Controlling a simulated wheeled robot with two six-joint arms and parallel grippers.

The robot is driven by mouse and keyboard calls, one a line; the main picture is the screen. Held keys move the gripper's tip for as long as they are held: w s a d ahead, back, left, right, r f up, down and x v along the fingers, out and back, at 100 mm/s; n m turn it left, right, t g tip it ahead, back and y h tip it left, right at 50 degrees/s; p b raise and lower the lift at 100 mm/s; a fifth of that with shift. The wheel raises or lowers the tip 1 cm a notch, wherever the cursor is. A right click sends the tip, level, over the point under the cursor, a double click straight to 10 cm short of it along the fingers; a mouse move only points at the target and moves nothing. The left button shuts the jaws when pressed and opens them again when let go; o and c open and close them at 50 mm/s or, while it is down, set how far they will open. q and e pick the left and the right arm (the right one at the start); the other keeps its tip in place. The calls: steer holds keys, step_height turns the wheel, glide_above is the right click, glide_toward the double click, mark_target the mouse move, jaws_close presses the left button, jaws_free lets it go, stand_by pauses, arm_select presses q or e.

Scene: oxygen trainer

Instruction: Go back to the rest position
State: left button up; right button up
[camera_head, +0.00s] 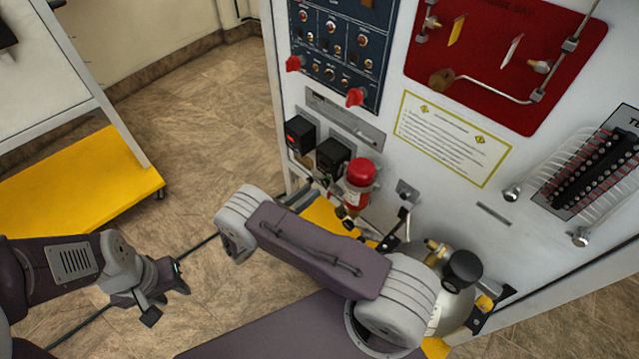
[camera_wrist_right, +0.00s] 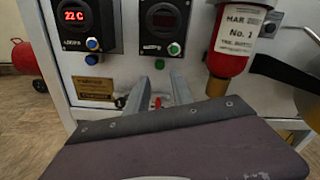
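My left gripper (camera_head: 160,292) hangs over the tiled floor at the lower left of the head view, away from the trainer panel. It is small and dark there, and its finger gap is unclear. My right arm is folded in front of the panel in the head view, its gripper mostly hidden behind the arm. In the right wrist view my right gripper (camera_wrist_right: 158,78) shows two grey fingers apart, with nothing held between them. They point at the lower panel, below the two gauge boxes (camera_wrist_right: 163,22). A small red part (camera_wrist_right: 156,102) shows behind the finger gap.
The white trainer panel (camera_head: 395,85) stands close to my right arm. A red cylinder (camera_head: 359,172) and a metal tank with a black knob (camera_head: 462,270) stick out from it. A cart with a yellow shelf (camera_head: 85,190) stands left. Floor between is mostly clear.

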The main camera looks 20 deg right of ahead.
steer(key=shift+v, duration=1.15)
steer(key=s+d+r+m+g+y, duration=0.3)
steer(key=s+d+m+g+y, duration=0.2)
steer(key=s+m+g+y, duration=0.5)
steer(key=s+a+r+m+t+y, duration=0.2)
steer(key=s+a+r+m+y, duration=0.25)
steer(key=m, duration=0.55)
step_height(320, 180, up, 22)
steer(key=s+m+t+y+p, duration=0.1)
steer(key=m+p, duration=0.4)
steer(key=p, duration=1.6)
steer(key=shift+s+a+m+t+y, duration=0.3)
steer(key=shift+a+t+y, duration=0.15)
steer(key=shift+t+y, duration=0.6)
